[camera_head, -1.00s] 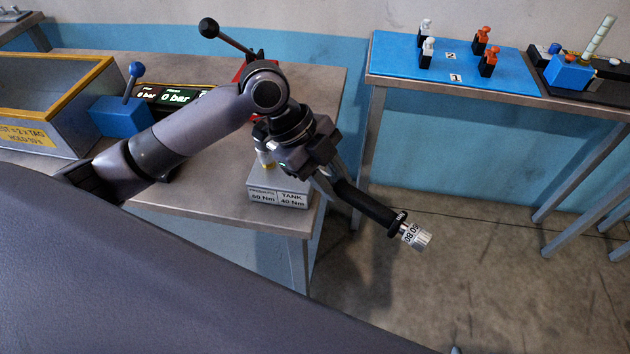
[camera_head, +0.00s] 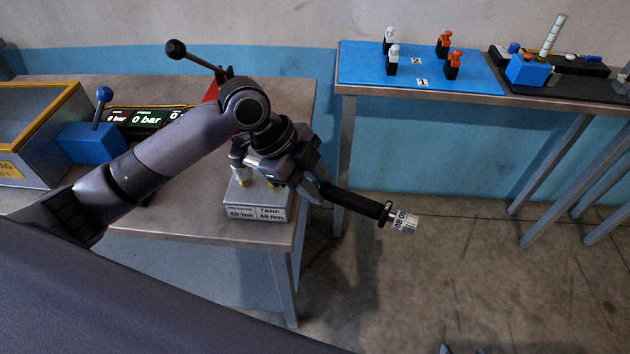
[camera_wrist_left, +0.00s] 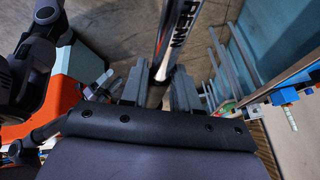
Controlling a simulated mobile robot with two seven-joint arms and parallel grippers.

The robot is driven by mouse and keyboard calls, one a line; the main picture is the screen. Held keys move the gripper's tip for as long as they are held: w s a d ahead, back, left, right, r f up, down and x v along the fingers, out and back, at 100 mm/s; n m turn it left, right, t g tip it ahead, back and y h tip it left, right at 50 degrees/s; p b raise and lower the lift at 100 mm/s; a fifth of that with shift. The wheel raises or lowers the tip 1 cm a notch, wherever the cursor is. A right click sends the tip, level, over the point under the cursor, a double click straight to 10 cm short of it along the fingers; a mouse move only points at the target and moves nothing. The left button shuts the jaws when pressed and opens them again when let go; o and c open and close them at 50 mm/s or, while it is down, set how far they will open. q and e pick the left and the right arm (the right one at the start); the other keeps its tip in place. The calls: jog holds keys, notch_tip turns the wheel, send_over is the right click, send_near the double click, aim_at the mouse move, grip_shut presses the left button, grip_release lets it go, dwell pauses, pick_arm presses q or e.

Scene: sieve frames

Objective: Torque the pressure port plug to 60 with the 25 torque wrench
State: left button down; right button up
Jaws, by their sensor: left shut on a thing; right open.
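My left gripper (camera_head: 302,172) is shut on the torque wrench, whose black handle (camera_head: 352,201) sticks out to the right past the table edge and ends in a white scale drum (camera_head: 404,222). In the left wrist view its silver shaft (camera_wrist_left: 178,30) passes between the fingers (camera_wrist_left: 158,88). A grey block (camera_head: 258,210), labelled 60 Nm on its left and 40 Nm on its right, sits at the table corner. The wrench's head end is above the block's left fitting (camera_head: 243,180); I cannot tell whether they touch. Only small tips of my right gripper (camera_head: 446,349) show at the bottom edge.
A blue lever box (camera_head: 92,143), pressure displays (camera_head: 146,119) and a yellow-rimmed tank (camera_head: 40,130) stand to the left. Behind is a black-knobbed lever (camera_head: 200,58). A blue mat (camera_head: 420,80) with white and orange pieces lies on the back bench. Floor to the right is open.

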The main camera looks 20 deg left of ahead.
pick_arm(q)
jog(key=shift+f+b, duration=0.35)
jog(key=shift+f, duration=0.55)
dwell(0.8)
jog(key=c, duration=1.4)
grip_release()
jog(key=shift+c, duration=0.2)
grip_shut()
